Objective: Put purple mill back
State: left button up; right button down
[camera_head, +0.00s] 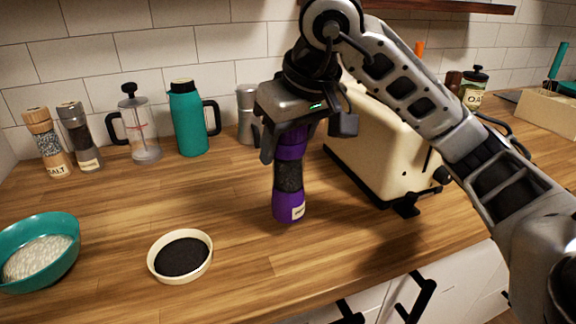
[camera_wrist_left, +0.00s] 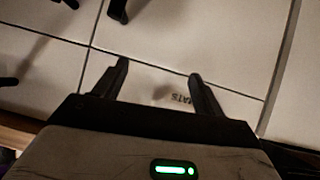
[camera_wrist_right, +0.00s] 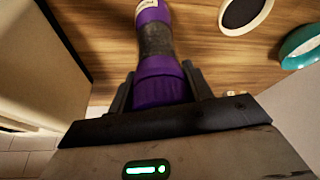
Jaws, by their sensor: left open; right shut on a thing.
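The purple mill (camera_head: 290,176) has a dark see-through middle and a small pale label near its base. It stands upright over the wooden counter in the head view, left of the toaster. I cannot tell whether its base touches the wood. My right gripper (camera_head: 288,141) is shut on its purple upper end from above. The right wrist view shows the mill (camera_wrist_right: 160,82) between both fingers. My left gripper (camera_wrist_left: 157,80) is open and empty in front of white cabinet fronts; it is outside the head view.
A salt mill (camera_head: 48,143), a dark mill (camera_head: 78,137), a French press (camera_head: 141,127) and a teal flask (camera_head: 188,120) stand along the back wall. A cream toaster (camera_head: 380,150) is close right of the mill. A dark-filled dish (camera_head: 154,262) and teal bowl (camera_head: 68,226) are left. Bare wood lies between.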

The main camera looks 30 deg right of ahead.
aim_at(288, 197)
jog(key=shift+w+d+f, duration=0.15)
jog(key=shift+d+f, duration=0.05)
jog(key=shift+f, duration=0.05)
jog(key=shift+w+f, duration=0.1)
jog(key=shift+f, duration=1.6)
jog(key=shift+f+b, duration=0.15)
jog(key=shift+b, duration=0.3)
jog(key=c, duration=0.6)
grip_release()
